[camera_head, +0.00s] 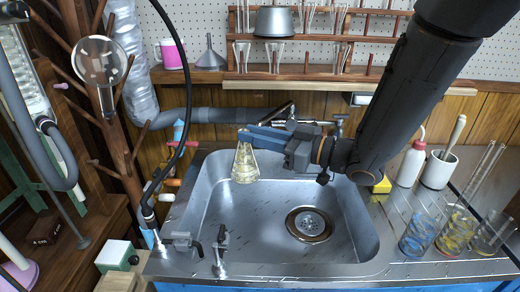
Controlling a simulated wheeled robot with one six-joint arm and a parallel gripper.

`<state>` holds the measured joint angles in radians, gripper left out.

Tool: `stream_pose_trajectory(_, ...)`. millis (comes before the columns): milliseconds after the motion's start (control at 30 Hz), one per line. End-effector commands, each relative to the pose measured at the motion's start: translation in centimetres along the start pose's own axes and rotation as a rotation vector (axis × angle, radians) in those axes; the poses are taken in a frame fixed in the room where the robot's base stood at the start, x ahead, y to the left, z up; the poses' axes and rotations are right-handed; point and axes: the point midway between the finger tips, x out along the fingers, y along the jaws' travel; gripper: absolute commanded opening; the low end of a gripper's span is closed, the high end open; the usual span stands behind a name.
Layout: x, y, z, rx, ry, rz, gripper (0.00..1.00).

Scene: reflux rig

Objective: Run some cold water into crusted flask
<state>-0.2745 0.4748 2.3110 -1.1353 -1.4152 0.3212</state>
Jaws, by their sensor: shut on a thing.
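The crusted flask (244,164) is a small conical glass flask with a yellowish crust on its inside. My gripper (262,138) is shut on its neck and holds it upright over the back left of the steel sink (255,225). The flask's mouth is mostly hidden by the jaws. A tap (339,126) shows at the sink's back, partly behind my gripper. I cannot tell which tap part is the cold one, and I see no running water. Another small tap (221,250) stands at the front left rim.
Beakers with glass rods (418,232) stand on the right drainboard, near a white squeeze bottle (411,163) and a brush pot (438,170). A wooden rack (290,78) of glassware spans the back wall. A black hose (190,90) hangs at the left. The basin around the drain (309,224) is clear.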

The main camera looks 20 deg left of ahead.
Motion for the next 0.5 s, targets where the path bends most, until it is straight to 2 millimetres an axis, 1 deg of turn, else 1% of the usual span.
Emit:
stream_pose_trajectory(67, 0.0, 0.0, 0.0, 0.0, 0.0, 0.0, 0.0)
stream_pose_trajectory(333, -0.1, 0.2, 2.6, 0.001, 0.0, 0.002, 0.0)
stream_pose_trajectory(400, -0.1, 0.2, 3.7, 0.002, -0.001, 0.003, 0.0)
stream_pose_trajectory(500, -0.1, 0.2, 4.7, 0.0, 0.0, 0.002, 0.0)
